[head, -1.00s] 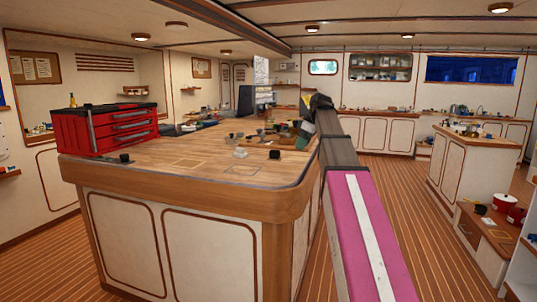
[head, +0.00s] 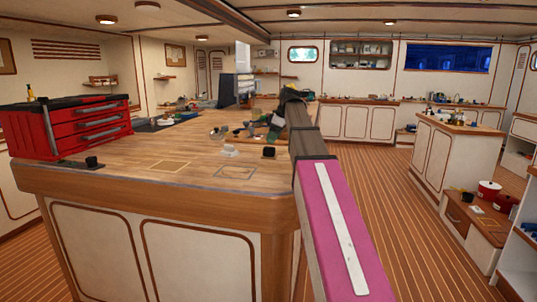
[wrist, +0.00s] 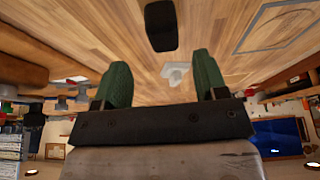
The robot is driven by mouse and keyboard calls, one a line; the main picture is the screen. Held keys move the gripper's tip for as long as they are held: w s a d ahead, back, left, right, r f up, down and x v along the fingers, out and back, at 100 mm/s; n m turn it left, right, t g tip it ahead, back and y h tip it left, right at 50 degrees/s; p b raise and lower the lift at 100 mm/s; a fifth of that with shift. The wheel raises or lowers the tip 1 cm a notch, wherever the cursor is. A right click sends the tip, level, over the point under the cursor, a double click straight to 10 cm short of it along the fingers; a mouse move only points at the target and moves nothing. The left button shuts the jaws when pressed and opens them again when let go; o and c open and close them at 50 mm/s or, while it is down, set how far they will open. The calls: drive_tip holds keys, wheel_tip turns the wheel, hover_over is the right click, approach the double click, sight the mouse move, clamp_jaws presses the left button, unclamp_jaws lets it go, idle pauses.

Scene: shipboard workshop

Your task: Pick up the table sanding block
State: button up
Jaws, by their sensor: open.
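A small dark block (head: 269,152), which looks like the sanding block, lies on the wooden counter top (head: 130,178) near its right end. In the wrist view, the dark block (wrist: 160,25) shows at the top centre, beyond and apart from my fingers. My gripper (wrist: 160,80) has two green fingers spread apart with nothing between them touching. In the head view my gripper (head: 276,122) is at the counter's right end, partly hidden by my arm, and appears above and behind the block.
A small white item (head: 230,150) lies left of the block. An outlined square (head: 236,172) is marked near the front edge. Several small items stand farther back. A red toolbox (head: 70,128) and a dark knob-like item (head: 92,162) are at left. Open floor (head: 380,220) lies at right.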

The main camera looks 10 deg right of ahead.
sight(270, 147)
drive_tip(key=shift+s+x, duration=0.15)
drive_tip(key=shift+x, duration=1.45)
drive_tip(key=shift+s+x, duration=0.2)
drive_tip(key=shift+x, duration=1.35)
drive_tip(key=shift+d+f, duration=0.15)
drive_tip(key=shift+d, duration=0.05)
drive_tip(key=c, duration=1.1)
